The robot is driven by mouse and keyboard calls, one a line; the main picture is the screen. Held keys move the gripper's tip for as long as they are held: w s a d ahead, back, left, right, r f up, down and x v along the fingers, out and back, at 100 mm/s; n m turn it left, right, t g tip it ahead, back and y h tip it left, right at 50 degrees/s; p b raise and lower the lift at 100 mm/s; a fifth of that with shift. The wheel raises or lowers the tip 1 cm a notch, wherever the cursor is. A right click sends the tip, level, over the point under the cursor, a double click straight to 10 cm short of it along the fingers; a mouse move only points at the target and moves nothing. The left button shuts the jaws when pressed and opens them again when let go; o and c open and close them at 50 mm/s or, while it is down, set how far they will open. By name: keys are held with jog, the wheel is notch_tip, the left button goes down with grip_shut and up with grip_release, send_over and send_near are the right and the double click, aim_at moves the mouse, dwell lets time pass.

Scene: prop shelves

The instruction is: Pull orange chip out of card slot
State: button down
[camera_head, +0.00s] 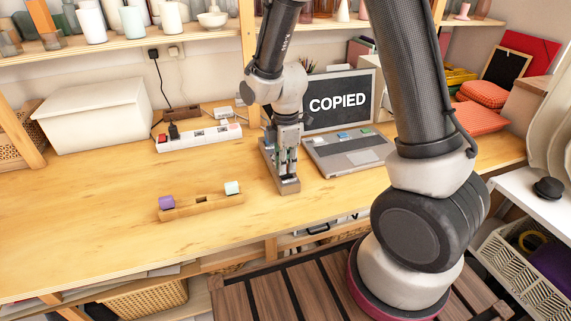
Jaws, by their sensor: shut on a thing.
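My gripper (285,163) points down in the middle of the table, at a narrow grey block (289,186) that looks like the card slot device. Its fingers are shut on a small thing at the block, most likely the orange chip. The chip itself is hidden by the fingers, and I cannot tell how deep it sits in the slot.
A wooden holder (218,204) with a purple chip (166,202) and a white chip (232,187) lies to the left. A laptop (352,158) reading "COPIED" stands right of my gripper. A power strip (188,141) and white box (97,115) are behind. The front left table is clear.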

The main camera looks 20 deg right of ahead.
jog(key=shift+r, duration=0.2)
dwell(0.5)
jog(key=shift+r, duration=0.6)
jog(key=shift+r, duration=0.15)
jog(key=shift+r, duration=1.15)
jog(key=shift+r, duration=2)
